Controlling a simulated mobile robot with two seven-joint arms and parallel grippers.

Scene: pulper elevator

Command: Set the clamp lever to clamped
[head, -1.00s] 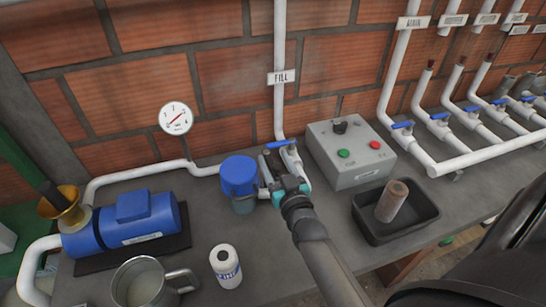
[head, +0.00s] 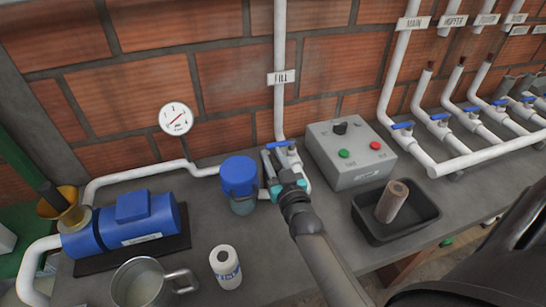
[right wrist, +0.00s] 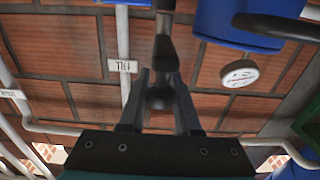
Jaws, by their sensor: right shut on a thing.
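My right gripper (head: 270,166) reaches in from the lower right in the head view, close beside the blue-topped canister (head: 239,177) and in front of the white fill pipe. In the right wrist view its fingers (right wrist: 159,92) are shut around a dark lever with a round knob (right wrist: 160,97), seemingly the clamp lever. The lever runs up toward the top of that view, beside the blue canister (right wrist: 235,22). In the head view the gripper mostly hides the lever, so its setting cannot be read there. My left gripper is not in view.
A blue-handled valve (head: 280,145) sits close behind the gripper. A grey control box (head: 350,152) and a black tray (head: 394,228) with a brown cylinder stand to its right.

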